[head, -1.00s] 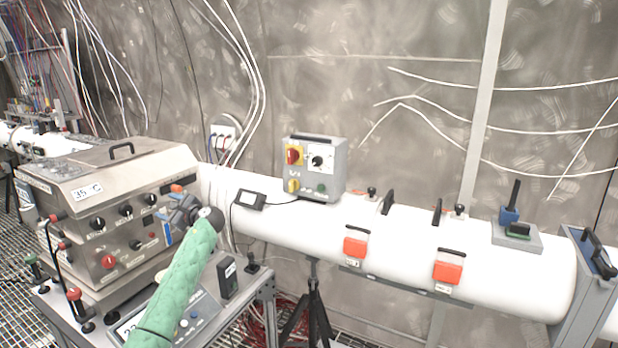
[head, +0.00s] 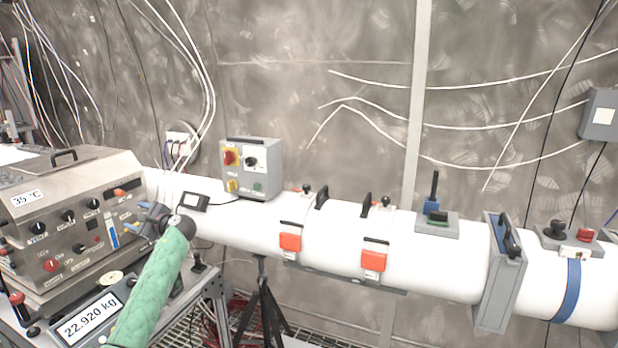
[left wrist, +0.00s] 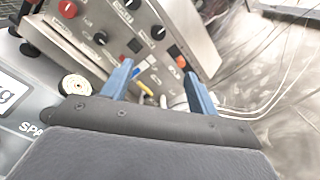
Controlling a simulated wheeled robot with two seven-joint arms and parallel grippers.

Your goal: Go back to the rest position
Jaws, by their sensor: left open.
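My left arm, in a green quilted sleeve, reaches up from the bottom of the head view. Its gripper (head: 152,220) is in front of the steel control box (head: 75,215). In the left wrist view the two blue fingers of the left gripper (left wrist: 160,92) stand wide apart with nothing between them. Past them is the box's front panel (left wrist: 135,40) with knobs and buttons. I cannot tell the exact gap between fingers and panel. My right gripper shows in neither view.
A scale display (head: 88,318) reading 22.920 kg sits below the box. A long white pipe (head: 335,235) runs rightward, carrying a grey switch box (head: 250,168), orange-fronted latches (head: 290,242) and a grey flange (head: 498,275). A black tripod (head: 262,305) stands beneath.

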